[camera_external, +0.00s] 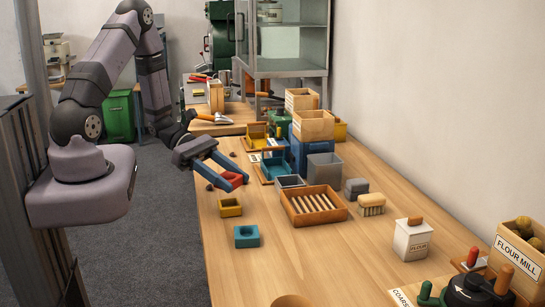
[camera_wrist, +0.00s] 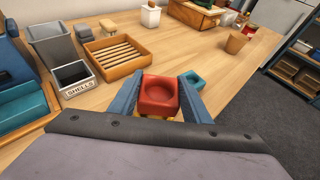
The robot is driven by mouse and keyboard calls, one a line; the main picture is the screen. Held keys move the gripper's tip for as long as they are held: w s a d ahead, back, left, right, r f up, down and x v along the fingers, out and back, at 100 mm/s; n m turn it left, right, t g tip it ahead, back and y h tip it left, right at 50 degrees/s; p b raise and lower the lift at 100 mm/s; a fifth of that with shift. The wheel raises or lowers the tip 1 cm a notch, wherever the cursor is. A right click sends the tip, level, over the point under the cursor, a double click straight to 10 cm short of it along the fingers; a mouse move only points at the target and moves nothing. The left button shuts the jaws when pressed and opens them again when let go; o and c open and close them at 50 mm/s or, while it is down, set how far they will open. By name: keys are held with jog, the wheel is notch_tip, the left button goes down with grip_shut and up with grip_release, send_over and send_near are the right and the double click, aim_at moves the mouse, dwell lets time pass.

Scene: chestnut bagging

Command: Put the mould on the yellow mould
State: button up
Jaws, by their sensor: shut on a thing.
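My gripper (camera_external: 226,181) is shut on a red mould (camera_external: 234,179), a square block with a round hollow. In the wrist view the red mould (camera_wrist: 158,96) sits level between the two blue fingers. The gripper holds it above the table, on the far side of the yellow mould (camera_external: 230,208). The yellow mould lies flat on the table with its hollow up and empty. In the wrist view it is mostly hidden behind the red mould; only a bit of yellow shows below. A teal mould (camera_external: 246,237) lies on the table nearer the external camera.
A slatted wooden tray (camera_external: 313,207) stands right of the moulds. A grey shells bin (camera_wrist: 72,78), a taller grey bin (camera_external: 324,167) and a brush (camera_external: 371,205) are close by. A flour canister (camera_external: 411,240) stands further right. The table around the yellow and teal moulds is clear.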

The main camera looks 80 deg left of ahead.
aim_at(231, 203)
jog(key=shift+f, duration=0.2)
jog(key=shift+f+p, duration=0.3)
jog(key=shift+f, duration=1.75)
jog(key=shift+f, duration=0.2)
jog(key=o, duration=1.1)
jog(key=shift+c, duration=0.2)
jog(key=shift+r, duration=0.1)
